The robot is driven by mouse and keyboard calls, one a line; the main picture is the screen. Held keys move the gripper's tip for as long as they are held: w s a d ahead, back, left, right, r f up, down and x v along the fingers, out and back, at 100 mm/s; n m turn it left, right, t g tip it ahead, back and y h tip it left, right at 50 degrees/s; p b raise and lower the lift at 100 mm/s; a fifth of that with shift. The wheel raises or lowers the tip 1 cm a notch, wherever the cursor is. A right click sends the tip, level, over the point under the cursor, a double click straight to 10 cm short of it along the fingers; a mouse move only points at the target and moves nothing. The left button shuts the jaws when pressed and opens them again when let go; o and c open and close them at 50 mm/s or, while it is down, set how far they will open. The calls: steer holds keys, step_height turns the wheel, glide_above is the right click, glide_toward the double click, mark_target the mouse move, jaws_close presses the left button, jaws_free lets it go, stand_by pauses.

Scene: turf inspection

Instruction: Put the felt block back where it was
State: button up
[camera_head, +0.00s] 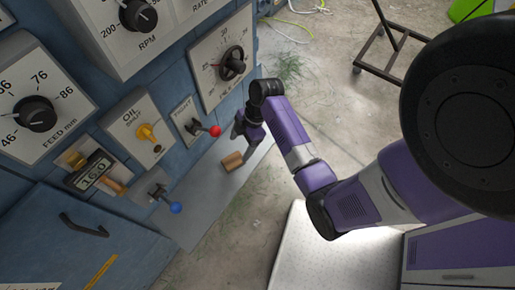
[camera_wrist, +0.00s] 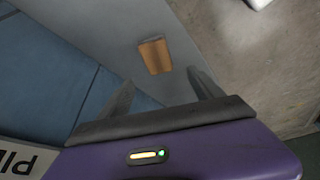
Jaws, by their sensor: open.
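A small brown block (camera_head: 233,161), which I take for the felt block, lies on the grey ledge (camera_head: 203,205) at the foot of the blue machine. In the wrist view the brown block (camera_wrist: 154,55) lies a little beyond my fingertips, roughly in line with the space between them. My gripper (camera_head: 238,131) is close by the block, near the red-knobbed lever, and points at the ledge. The wrist view shows my gripper (camera_wrist: 160,76) open with nothing between its fingers. No mark of the block's earlier place is clear.
Several dials sit above. Grass clippings lie on the floor. A dark stand (camera_head: 378,62) is at the back. Bare ledge surrounds the block.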

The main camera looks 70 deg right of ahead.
steer(key=s+a+m+t+h, duration=0.2)
steer(key=s+a+m, duration=0.1)
steer(key=a, duration=0.4)
steer(key=s+a+m+t+h, duration=0.2)
steer(key=s+a+m, duration=0.15)
steer(key=a, duration=0.35)
steer(key=s+a+r+m+t, duration=0.1)
steer(key=s+a+r+t, duration=0.2)
steer(key=r, duration=1)
steer(key=s+a+r+m+t+y, duration=0.1)
steer(key=s+a+r+t, duration=0.3)
steer(key=r, duration=0.9)
steer(key=shift+s+r+m+t, duration=0.3)
steer(key=shift+s+m+t, duration=0.15)
steer(key=shift+s, duration=0.75)
